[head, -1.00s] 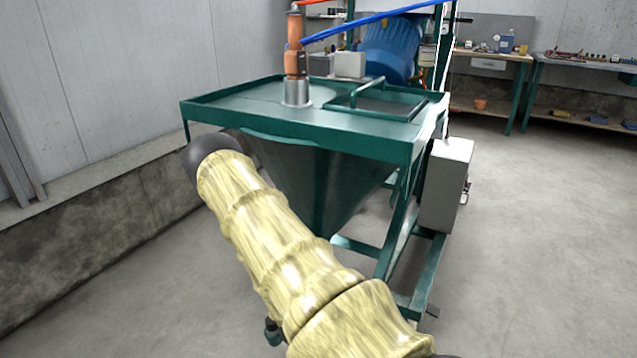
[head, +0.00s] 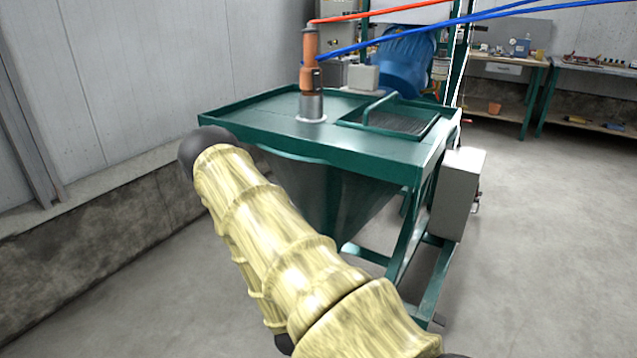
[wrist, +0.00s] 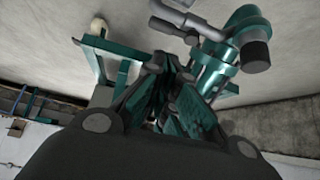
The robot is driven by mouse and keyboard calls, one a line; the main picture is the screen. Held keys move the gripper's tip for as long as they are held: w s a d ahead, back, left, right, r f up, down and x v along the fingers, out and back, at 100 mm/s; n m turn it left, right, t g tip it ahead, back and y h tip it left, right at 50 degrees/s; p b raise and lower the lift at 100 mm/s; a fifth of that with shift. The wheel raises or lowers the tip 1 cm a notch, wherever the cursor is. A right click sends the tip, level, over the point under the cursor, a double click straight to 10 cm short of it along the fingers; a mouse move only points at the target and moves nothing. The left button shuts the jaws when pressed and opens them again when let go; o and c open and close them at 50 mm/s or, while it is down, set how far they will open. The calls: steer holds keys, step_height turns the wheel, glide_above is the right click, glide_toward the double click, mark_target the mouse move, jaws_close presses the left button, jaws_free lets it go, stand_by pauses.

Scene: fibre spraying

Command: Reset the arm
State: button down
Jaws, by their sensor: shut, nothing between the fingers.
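In the wrist view, my gripper (wrist: 172,78) shows from behind, with its dark fingers close together and nothing seen between them. Green machine parts lie beyond the fingers. In the head view, my arm in its yellowish sleeve crosses the lower middle, bent with its dark upper joint at the left, in front of the green hopper machine (head: 270,128). My gripper cannot be made out in the head view. The wrist view also shows a green cylindrical machine part (wrist: 222,62) with grey pipes, right of the fingers.
An orange fitting (head: 311,60) with red and blue hoses stands on the hopper's top. A grey box (head: 457,195) hangs on the machine's right side. Workbenches (head: 590,68) stand at the back right. A wall (head: 130,80) runs along the left. The floor (head: 545,240) at right is clear.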

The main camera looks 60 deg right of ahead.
stand_by(0.4)
steer(key=s+a+n+y, duration=0.3)
steer(key=s+a+n, duration=0.2)
steer(key=a, duration=0.6)
steer(key=s+a+n+g+y, duration=0.15)
steer(key=s+a+n, duration=0.35)
steer(key=a, duration=0.6)
steer(key=s+a+n+y, duration=0.4)
steer(key=a+n, duration=0.2)
steer(key=a, duration=0.5)
step_height(320, 180, up, 14)
steer(key=p, duration=1.5)
steer(key=shift+w+d+r+h, duration=0.2)
steer(key=shift+w+d+h, duration=0.1)
steer(key=shift+d+h, duration=0.05)
steer(key=shift+s+d, duration=0.1)
